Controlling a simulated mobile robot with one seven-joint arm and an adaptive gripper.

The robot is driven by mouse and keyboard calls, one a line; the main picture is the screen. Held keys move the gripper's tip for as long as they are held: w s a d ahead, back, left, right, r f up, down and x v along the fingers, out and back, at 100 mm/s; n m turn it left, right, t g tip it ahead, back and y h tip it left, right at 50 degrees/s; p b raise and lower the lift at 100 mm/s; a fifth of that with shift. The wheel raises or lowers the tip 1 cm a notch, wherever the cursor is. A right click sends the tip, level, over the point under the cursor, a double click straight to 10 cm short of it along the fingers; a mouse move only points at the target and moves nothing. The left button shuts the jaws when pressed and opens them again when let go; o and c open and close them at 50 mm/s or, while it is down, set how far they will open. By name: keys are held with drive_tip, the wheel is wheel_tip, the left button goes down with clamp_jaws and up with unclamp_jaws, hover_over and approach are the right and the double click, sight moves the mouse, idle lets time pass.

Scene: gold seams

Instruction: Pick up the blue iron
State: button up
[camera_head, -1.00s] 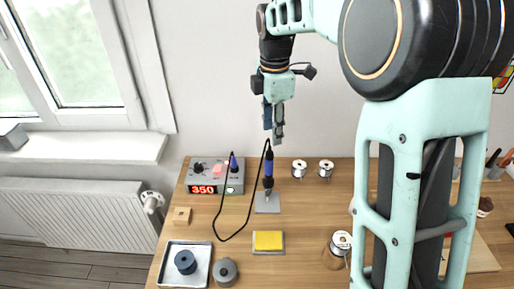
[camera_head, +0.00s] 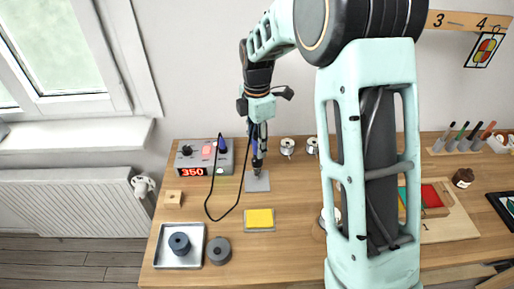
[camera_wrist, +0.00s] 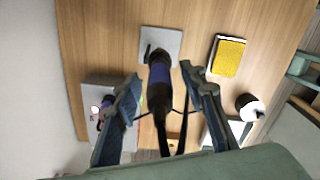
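The blue iron (camera_wrist: 161,76), with a dark collar and a blue grip, stands upright on a grey plate (camera_wrist: 170,40); the plate also shows in the head view (camera_head: 257,182). My gripper (camera_wrist: 163,78) is open, with one finger on each side of the iron's handle. Gaps show between the fingers and the handle, so it is not clasped. In the head view my gripper (camera_head: 256,132) is above the plate and hides most of the handle. The iron's black cable (camera_head: 212,208) loops down to the left.
A grey station (camera_head: 203,158) reading 350 stands to the left, with a small blue upright part. A yellow sponge (camera_head: 259,218) lies in front. A metal tray (camera_head: 163,257) and grey spool (camera_head: 219,250) are at front left. Solder spools (camera_head: 287,147) stand to the right.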

drive_tip(key=shift+c, duration=0.2)
clamp_jaws()
idle(0.3)
